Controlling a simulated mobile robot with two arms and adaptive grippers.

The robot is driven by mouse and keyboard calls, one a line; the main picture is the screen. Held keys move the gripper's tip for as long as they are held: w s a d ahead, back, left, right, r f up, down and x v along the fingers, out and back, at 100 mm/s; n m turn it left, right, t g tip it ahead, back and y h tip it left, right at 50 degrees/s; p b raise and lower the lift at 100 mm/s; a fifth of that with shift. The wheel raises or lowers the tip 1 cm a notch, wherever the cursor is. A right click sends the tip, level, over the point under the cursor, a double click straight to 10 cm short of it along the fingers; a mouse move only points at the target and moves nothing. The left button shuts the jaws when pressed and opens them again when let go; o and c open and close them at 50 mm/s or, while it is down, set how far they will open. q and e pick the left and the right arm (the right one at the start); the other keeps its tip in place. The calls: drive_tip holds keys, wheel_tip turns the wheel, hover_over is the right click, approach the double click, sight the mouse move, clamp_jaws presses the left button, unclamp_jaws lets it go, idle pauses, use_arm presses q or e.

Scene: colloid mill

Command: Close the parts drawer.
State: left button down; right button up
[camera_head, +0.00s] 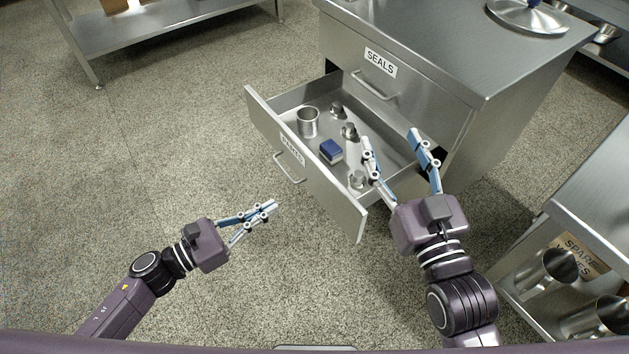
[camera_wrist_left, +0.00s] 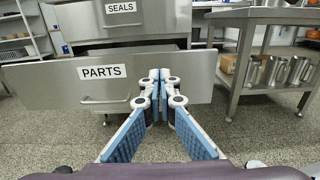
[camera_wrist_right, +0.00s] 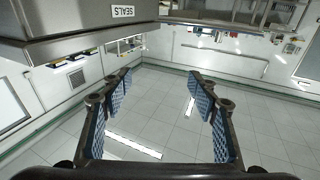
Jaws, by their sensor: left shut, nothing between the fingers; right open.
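The parts drawer (camera_head: 340,210) is pulled well out of the steel cabinet (camera_head: 440,75). Its front, labelled PARTS, also shows in the left wrist view (camera_wrist_left: 60,88), with its bar handle (camera_wrist_left: 105,100). Inside the drawer are a metal cup (camera_head: 307,121), a blue block (camera_head: 331,151) and several small metal parts. My left gripper (camera_head: 274,206) is shut and empty, in front of the drawer front; whether it touches cannot be told. My right gripper (camera_head: 390,138) is open, its fingers over the right part of the drawer in the head view; its height above it is unclear.
A closed drawer labelled SEALS (camera_head: 375,80) sits above the parts drawer. A lid (camera_head: 528,15) lies on the cabinet top. A shelf unit (camera_head: 585,215) with metal jugs stands at the right. Another steel table (camera_head: 165,30) is at the back left. The floor at left is clear.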

sight(325, 176)
use_arm(q)
drive_tip(key=b+x, duration=0.1)
drive_tip(key=x, duration=1.1)
drive_tip(key=shift+w+d, duration=0.25)
drive_tip(key=shift+d, duration=0.15)
use_arm(e)
wheel_tip(325, 176, up, 6)
drive_tip(key=s+t+y, duration=0.1)
drive_tip(key=t, duration=0.2)
drive_tip(key=shift+a, duration=0.25)
